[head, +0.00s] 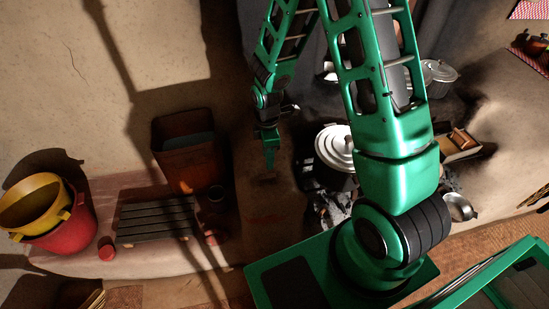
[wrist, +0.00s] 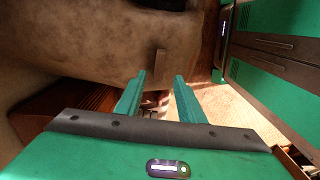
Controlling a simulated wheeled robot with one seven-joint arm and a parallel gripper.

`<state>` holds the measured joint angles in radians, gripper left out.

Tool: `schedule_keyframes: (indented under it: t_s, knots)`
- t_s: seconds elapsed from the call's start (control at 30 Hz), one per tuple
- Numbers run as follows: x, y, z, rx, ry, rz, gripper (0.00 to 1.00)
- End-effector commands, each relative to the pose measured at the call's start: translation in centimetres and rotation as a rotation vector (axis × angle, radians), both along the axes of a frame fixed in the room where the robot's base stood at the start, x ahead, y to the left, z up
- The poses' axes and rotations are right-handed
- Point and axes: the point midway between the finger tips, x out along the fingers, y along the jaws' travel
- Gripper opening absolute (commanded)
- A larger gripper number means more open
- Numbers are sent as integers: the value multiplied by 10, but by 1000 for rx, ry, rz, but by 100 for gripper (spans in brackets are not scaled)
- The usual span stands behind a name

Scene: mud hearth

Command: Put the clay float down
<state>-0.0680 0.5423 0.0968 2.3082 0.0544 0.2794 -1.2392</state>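My gripper (head: 269,160) hangs down over the brown mud ledge in the head view.
A lidded pot (head: 334,150) stands right of my gripper. A rust-red bin (head: 188,150), a dark slatted rack (head: 155,220) and red and yellow tubs (head: 62,232) stand to the left. A wooden box (head: 458,150) is at the right. The ledge around the block looks clear.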

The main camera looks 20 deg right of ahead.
Motion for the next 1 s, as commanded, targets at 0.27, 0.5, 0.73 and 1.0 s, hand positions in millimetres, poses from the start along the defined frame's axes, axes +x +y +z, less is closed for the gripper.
schedule_keyframes:
  t_s: [0.27,0.5,0.73,1.0]
  knots:
    - [-1,-5,8,-4,0,-23,35]
    - [-14,-52,66,-46,-16,-288,35]
    - [-53,-104,135,-79,-29,-660,35]
    - [-117,-148,200,-83,-41,-1105,35]
